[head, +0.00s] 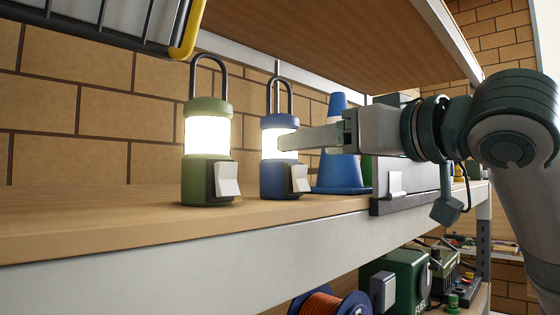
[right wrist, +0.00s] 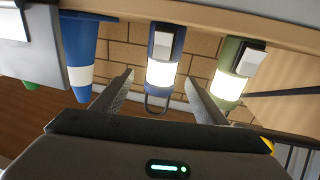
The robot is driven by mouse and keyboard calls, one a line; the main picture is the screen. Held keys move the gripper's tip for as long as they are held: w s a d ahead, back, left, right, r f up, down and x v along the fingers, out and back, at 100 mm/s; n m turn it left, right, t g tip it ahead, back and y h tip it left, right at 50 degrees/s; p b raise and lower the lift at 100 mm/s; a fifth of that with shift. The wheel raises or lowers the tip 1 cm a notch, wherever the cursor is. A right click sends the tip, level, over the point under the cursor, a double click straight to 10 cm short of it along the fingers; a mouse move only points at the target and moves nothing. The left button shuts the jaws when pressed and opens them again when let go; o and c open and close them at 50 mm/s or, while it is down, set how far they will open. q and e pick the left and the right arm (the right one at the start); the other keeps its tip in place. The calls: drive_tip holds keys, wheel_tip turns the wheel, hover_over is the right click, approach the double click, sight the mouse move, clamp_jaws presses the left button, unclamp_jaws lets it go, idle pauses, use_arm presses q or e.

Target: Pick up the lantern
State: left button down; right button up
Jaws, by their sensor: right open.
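A blue lantern (head: 273,178) with a glowing white middle, a dark loop handle and a white switch stands upright on the wooden shelf (head: 110,222). A similar green lantern (head: 207,180) stands to its left. My right gripper (head: 284,142) reaches in from the right, its fingertips overlapping the blue lantern's lit band in the head view. In the right wrist view, which is upside down, the open gripper (right wrist: 159,78) has the blue lantern (right wrist: 163,55) lined up between its fingers. I cannot tell whether they touch it. The green lantern (right wrist: 232,70) is outside the fingers. My left gripper is out of view.
A blue cone (head: 340,172) with a white band stands just right of the blue lantern, partly behind my gripper. A grey box (head: 412,182) is further right. A wire basket (head: 120,25) hangs at upper left. An upper shelf (head: 340,40) is overhead. The shelf's left part is clear.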

sight(288, 159)
drive_tip(key=p+x, duration=0.1)
drive_tip(key=x, duration=0.2)
drive_tip(key=shift+w+a+r, duration=0.1)
drive_tip(key=shift+w, duration=0.1)
drive_tip(key=shift+w+a, duration=0.1)
drive_tip(key=shift+w, duration=0.05)
drive_tip(key=shift+p, duration=0.35)
drive_tip(key=shift+w+a+r+p, duration=0.1)
drive_tip(key=shift+w+a+p, duration=0.55)
drive_tip(key=shift+p, duration=0.3)
drive_tip(key=shift+w+a+p, duration=0.5)
drive_tip(key=shift+w+p, duration=0.05)
drive_tip(key=shift+p, duration=0.2)
drive_tip(key=shift+w+a+p, duration=0.4)
drive_tip(key=shift+w+a, duration=0.05)
drive_tip(key=shift+w, duration=0.15)
drive_tip(key=shift+w+a+f, duration=0.15)
drive_tip(key=shift+w+f, duration=0.05)
drive_tip(key=shift+f, duration=0.05)
drive_tip(key=shift+c, duration=0.4)
